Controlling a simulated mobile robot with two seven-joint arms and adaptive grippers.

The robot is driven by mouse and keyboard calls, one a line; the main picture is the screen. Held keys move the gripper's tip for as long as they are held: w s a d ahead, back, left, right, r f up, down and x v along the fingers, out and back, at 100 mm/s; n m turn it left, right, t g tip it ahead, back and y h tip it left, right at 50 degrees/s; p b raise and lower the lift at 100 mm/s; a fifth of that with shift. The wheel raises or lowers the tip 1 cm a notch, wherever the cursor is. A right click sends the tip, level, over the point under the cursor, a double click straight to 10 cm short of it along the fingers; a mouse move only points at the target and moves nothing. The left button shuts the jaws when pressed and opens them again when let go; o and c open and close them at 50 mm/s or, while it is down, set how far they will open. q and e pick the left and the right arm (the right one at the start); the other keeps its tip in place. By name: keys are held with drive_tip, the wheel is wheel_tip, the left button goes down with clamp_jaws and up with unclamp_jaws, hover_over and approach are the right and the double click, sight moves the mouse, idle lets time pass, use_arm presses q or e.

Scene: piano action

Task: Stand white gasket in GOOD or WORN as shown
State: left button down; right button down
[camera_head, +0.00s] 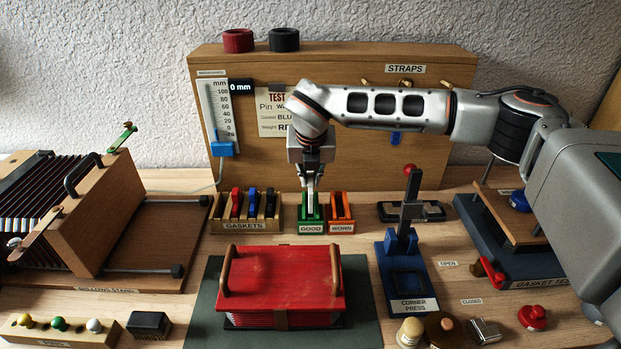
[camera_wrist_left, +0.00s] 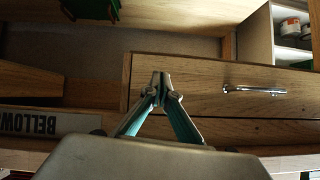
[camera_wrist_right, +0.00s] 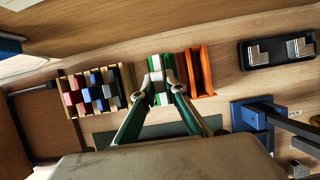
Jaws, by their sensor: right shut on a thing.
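My right gripper (camera_head: 311,207) points down at the green GOOD holder (camera_head: 311,227). It is shut on the white gasket (camera_wrist_right: 156,64), which shows as a pale strip between the fingertips, at the green holder's slot in the right wrist view. The gripper hides most of the gasket, and I cannot tell if it is fully seated. The orange WORN holder (camera_head: 341,226) stands directly right of GOOD and looks empty. The GASKETS rack (camera_head: 246,226) at left holds red, blue and black gaskets. My left gripper (camera_wrist_left: 161,88) has its fingertips together, empty, in front of a wooden drawer front.
The blue corner press (camera_head: 407,275) stands right of the holders. A red bellows block (camera_head: 283,278) lies on a green mat in front. The wooden test board (camera_head: 430,150) behind carries a gauge reading 0 mm and a partly hidden card. The gasket tester (camera_head: 505,240) is at right.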

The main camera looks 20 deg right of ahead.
sight(311, 187)
idle(0.6)
drive_tip(key=shift+f+b, duration=1.15)
drive_tip(key=shift+f, duration=1)
idle(1.2)
drive_tip(key=c, duration=2)
unclamp_jaws()
drive_tip(key=shift+o, duration=0.5)
drive_tip(key=shift+o, duration=0.9)
drive_tip(key=shift+r, duration=0.1)
drive_tip(key=shift+r+p, duration=2.05)
drive_tip(key=shift+r, duration=1.65)
